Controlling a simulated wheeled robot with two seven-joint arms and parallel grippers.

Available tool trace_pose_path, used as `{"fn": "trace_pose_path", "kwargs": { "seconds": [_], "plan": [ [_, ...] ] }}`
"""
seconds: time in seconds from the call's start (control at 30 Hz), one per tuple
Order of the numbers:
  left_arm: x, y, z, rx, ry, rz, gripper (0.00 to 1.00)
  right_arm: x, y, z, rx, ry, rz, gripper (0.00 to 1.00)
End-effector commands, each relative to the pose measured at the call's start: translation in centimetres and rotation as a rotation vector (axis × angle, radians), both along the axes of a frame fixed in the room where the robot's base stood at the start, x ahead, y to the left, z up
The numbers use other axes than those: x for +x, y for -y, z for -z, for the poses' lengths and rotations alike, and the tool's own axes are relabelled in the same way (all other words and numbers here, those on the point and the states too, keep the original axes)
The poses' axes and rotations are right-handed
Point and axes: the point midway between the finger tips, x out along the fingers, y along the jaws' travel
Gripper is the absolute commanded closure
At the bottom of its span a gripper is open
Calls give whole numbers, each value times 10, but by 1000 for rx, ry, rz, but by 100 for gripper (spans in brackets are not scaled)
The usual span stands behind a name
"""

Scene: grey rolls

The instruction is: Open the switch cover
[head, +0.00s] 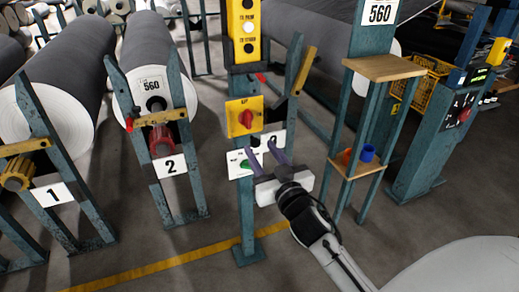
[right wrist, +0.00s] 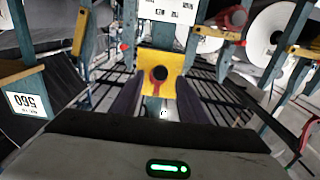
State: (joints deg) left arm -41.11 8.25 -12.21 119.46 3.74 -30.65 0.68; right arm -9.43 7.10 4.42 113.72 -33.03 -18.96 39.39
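A yellow switch box (head: 236,106) with a red knob (head: 246,118) is mounted on a teal post. A separate hinged cover cannot be made out. My right gripper (head: 258,147) is open, just below and in front of the box in the head view, with its fingers pointing towards the post. In the right wrist view a yellow plate (right wrist: 147,62) with a dark red round part (right wrist: 159,74) shows between and beyond the two open fingers (right wrist: 159,98). Nothing is between the fingers. Whether a finger touches the box cannot be told. My left gripper is out of view.
A white plate with a green button (head: 245,164) sits below the box, partly behind my gripper. A yellow button panel (head: 236,20) is above. A stand with wooden shelves (head: 384,68) holding a blue cup (head: 367,153) is to the right.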

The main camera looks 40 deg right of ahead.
Motion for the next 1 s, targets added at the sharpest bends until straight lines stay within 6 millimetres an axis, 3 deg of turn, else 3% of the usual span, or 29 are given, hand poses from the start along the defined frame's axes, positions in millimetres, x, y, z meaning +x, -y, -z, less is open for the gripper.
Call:
{"fn": "trace_pose_path", "kwargs": {
  "seconds": [0.17, 0.47, 0.73, 1.0],
  "plan": [
    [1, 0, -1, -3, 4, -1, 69, 17, 4, 0, 0, -1, 0, 60],
    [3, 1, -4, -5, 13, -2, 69, 19, 5, 1, 1, -3, 0, 60],
    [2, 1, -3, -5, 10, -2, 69, 19, 4, 1, 0, -2, 0, 100],
    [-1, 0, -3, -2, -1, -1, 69, 21, 3, -1, 3, -8, -3, 100]
  ]
}}
